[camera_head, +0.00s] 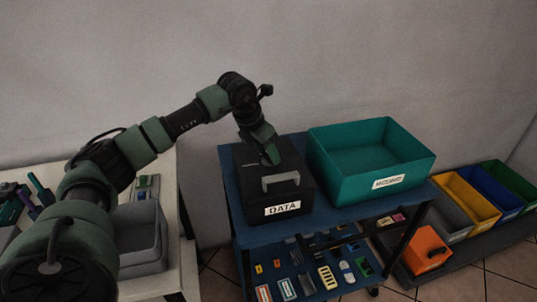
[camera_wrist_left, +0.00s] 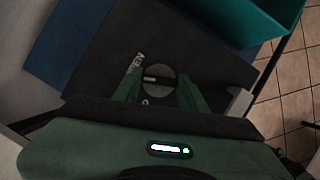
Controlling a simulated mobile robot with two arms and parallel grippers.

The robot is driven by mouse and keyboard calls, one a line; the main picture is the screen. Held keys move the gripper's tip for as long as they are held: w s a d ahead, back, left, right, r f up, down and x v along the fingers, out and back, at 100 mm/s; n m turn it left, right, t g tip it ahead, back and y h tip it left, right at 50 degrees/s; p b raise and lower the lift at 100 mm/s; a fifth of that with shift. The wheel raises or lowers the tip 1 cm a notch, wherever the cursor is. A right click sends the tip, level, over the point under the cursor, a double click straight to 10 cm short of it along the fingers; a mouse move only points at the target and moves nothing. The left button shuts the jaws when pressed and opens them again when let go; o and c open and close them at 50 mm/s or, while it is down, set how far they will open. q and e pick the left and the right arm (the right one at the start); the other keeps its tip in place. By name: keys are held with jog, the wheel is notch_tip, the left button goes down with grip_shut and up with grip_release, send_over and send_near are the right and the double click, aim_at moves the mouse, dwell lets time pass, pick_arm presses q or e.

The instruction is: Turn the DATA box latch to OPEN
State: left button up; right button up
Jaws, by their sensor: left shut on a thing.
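The black DATA box (camera_head: 289,193) stands on the blue cart, with a white DATA label and a grey handle on its front. In the left wrist view, its round grey latch (camera_wrist_left: 158,84) sits on the dark lid, with a dark bar and a pale mark across it. White lettering that appears to read OPEN lies beside it, partly cut by a finger. My left gripper (camera_head: 270,158) points down onto the lid. Its green fingers (camera_wrist_left: 160,95) stand on either side of the latch, shut on it. The exact latch angle is hard to read. My right gripper is not in view.
A teal bin (camera_head: 337,186) with a white label stands right of the box on the blue cart top (camera_head: 233,213). Small coloured parts lie on the shelf below. Yellow (camera_head: 468,203), blue and green bins stand at the far right. A grey bin (camera_head: 137,241) is on the left table.

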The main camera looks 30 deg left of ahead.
pick_arm(q)
jog(key=shift+w+a+m+g+h, duration=0.15)
jog(key=shift+m+h, duration=0.25)
jog(key=shift+m, duration=0.7)
jog(key=shift+s+d+m+g+h, duration=0.1)
jog(key=shift+m+g+h, duration=0.25)
jog(key=shift+m, duration=0.75)
jog(key=o, duration=1.4)
jog(key=v, duration=0.8)
jog(key=shift+b, duration=0.3)
jog(key=shift+f, duration=0.1)
